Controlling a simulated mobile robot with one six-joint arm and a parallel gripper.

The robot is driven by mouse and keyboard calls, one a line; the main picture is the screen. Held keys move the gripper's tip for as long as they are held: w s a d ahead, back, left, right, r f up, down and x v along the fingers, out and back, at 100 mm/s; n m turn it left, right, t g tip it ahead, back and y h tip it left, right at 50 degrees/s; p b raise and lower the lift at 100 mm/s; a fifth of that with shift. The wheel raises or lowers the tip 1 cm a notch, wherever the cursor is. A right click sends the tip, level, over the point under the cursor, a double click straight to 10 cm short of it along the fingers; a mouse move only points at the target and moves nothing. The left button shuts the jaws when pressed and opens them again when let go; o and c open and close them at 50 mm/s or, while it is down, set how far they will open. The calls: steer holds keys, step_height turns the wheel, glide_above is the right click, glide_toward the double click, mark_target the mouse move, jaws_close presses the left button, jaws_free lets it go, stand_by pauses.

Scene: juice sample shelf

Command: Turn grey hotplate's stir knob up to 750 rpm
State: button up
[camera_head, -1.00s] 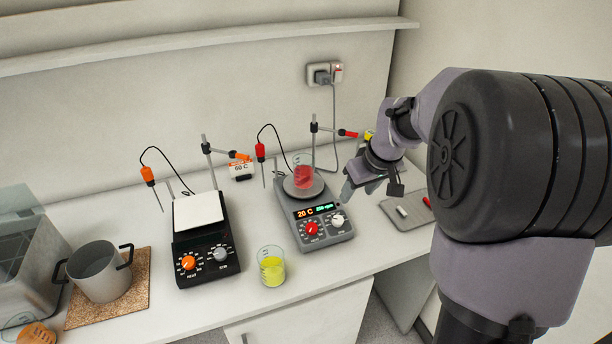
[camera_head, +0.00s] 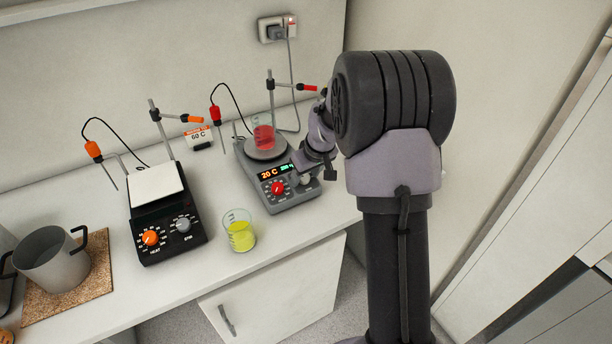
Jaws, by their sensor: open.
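The grey hotplate (camera_head: 285,205) stands on the bench with a red-filled beaker (camera_head: 264,138) on its round plate. Its display (camera_head: 276,172) shows 20 C in orange and a small green reading too small to read surely. Its red knob (camera_head: 277,188) is at the front left. The pale stir knob (camera_head: 305,181) is at the front right, partly hidden by my gripper. My gripper (camera_head: 301,174) is open and points down over the right side of the control panel, at the stir knob. I cannot tell whether the fingers touch the knob.
A black hotplate (camera_head: 142,222) with orange and grey knobs stands to the left. A beaker of yellow liquid (camera_head: 238,236) stands between the hotplates near the front edge. A metal pot (camera_head: 50,262) sits on a cork mat (camera_head: 75,293). A stand holds a red clamp (camera_head: 306,87) behind the grey hotplate.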

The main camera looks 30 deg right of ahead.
jaws_close()
steer(key=m+p, duration=0.1)
steer(key=m, duration=0.4)
steer(key=shift+a+m, duration=0.1)
steer(key=shift+m, duration=0.3)
steer(key=m+p, duration=0.1)
steer(key=m, duration=0.4)
steer(key=shift+a+m+h, duration=0.1)
steer(key=shift+m+h, duration=0.3)
steer(key=shift+m, duration=0.3)
